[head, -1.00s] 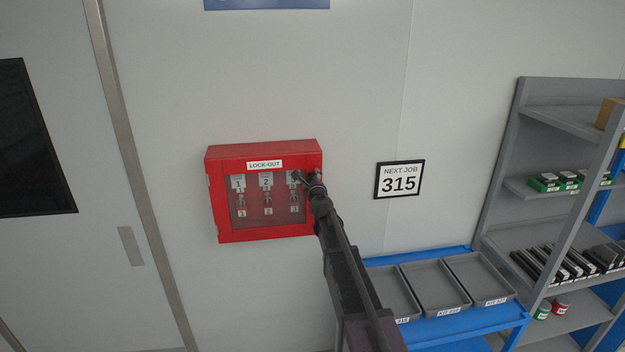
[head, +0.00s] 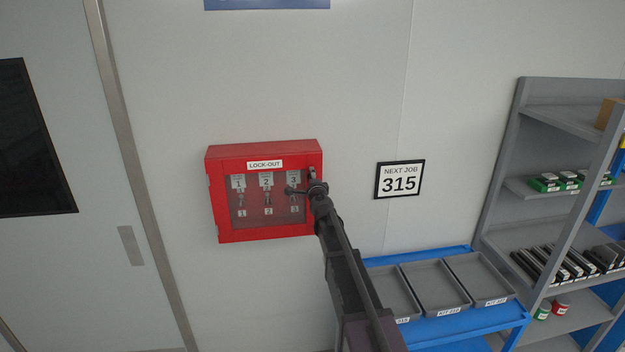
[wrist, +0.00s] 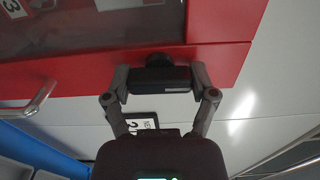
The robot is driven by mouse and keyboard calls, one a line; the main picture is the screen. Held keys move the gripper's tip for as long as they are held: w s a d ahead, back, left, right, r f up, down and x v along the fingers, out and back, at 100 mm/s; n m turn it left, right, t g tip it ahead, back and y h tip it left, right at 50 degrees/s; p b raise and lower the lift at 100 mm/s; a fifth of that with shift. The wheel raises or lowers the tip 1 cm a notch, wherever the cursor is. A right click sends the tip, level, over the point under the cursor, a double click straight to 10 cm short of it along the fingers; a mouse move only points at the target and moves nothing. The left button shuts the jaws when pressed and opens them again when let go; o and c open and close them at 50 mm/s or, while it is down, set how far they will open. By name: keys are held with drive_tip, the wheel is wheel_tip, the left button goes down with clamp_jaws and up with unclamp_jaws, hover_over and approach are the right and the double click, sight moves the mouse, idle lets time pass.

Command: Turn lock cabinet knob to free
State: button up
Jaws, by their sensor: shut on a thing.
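The red lock-out cabinet (head: 262,236) hangs on the wall in the head view, its clear door shut over the numbered slots 1, 2 and 3. My gripper (head: 311,188) is at the right side of its door frame. In the wrist view, the black knob (wrist: 160,78) sits on the red frame, seen as a short dark bar. My gripper's two fingers are closed on its opposite ends. In the head view my gripper and arm cover the knob, so its pointing direction cannot be told there.
A black-framed sign reading NEXT JOB 315 (head: 400,180) is on the wall to the right. Below it a blue cart (head: 465,328) holds grey kit trays. A grey shelf (head: 512,150) with parts stands at the far right. A door (head: 60,270) is at the left.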

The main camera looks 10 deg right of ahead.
idle(0.4)
drive_tip(key=o, duration=1)
drive_tip(key=shift+o, duration=0.2)
drive_tip(key=s, duration=1.2)
